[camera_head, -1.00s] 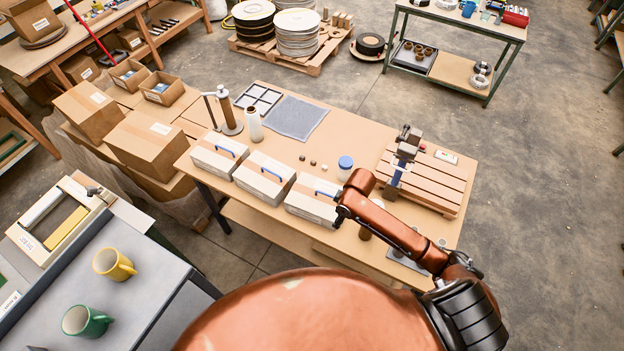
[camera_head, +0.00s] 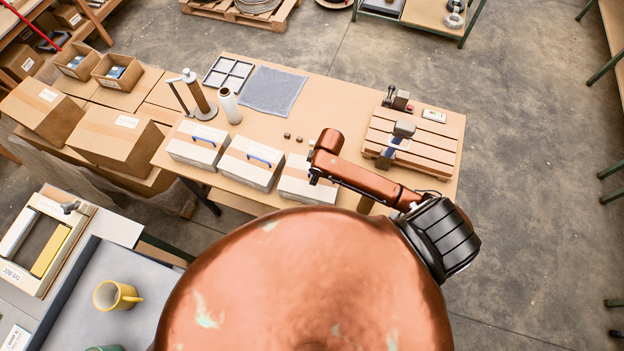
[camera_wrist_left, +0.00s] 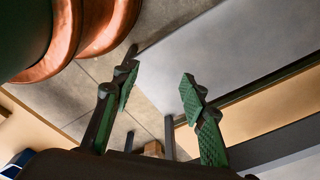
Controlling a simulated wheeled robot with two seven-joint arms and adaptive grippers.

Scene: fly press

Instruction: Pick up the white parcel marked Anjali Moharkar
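Three white box parcels stand in a row along the near edge of the packing table in the head view: a left one (camera_head: 197,146), a middle one (camera_head: 250,164) and a right one (camera_head: 300,184). Blue handles show on the left and middle ones. No name on them is readable from here. My copper right arm reaches over the right parcel and partly hides it. The dark end of that arm, my right gripper (camera_head: 316,177), is too small to read. My left gripper (camera_wrist_left: 158,88) shows only in its wrist view, open and empty, with green pads apart beside a grey tabletop.
The packing table (camera_head: 330,92) also holds a dispenser stand (camera_head: 202,100), a white roll (camera_head: 229,106), a grey mat (camera_head: 272,91) and a slatted wooden block (camera_head: 425,142). Cardboard boxes (camera_head: 115,140) stand to the left. A yellow mug (camera_head: 113,296) sits on the near-left bench.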

